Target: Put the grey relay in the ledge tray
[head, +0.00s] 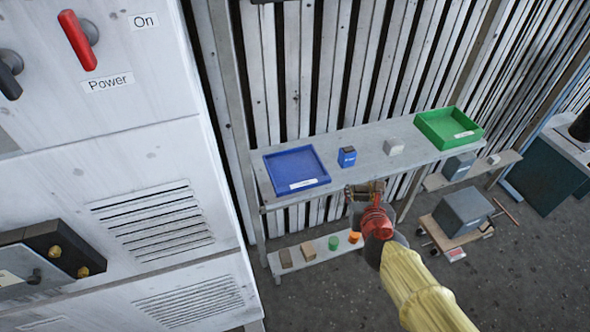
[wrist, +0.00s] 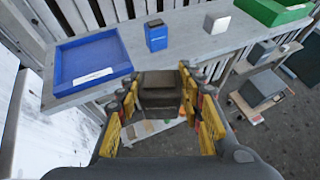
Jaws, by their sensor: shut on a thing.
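My gripper (wrist: 163,112) is shut on a dark grey block with a stepped shape, which I take to be the grey relay (wrist: 161,92). In the head view, my gripper (head: 366,190) is by the front edge of the shelf, with the relay small and partly hidden. A blue tray (head: 288,181) lies on the shelf's left part, left of my gripper. It also shows in the wrist view (wrist: 92,82) and looks empty. A green tray (head: 470,139) stands at the shelf's right end. Which is the ledge tray I cannot tell from labels.
A blue box (head: 347,157) and a pale grey block (head: 393,146) stand on the shelf (head: 366,160) between the trays. A lower shelf (head: 310,270) holds several small items. A grey cabinet (head: 100,180) is at left. A grey box (head: 463,210) sits at right.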

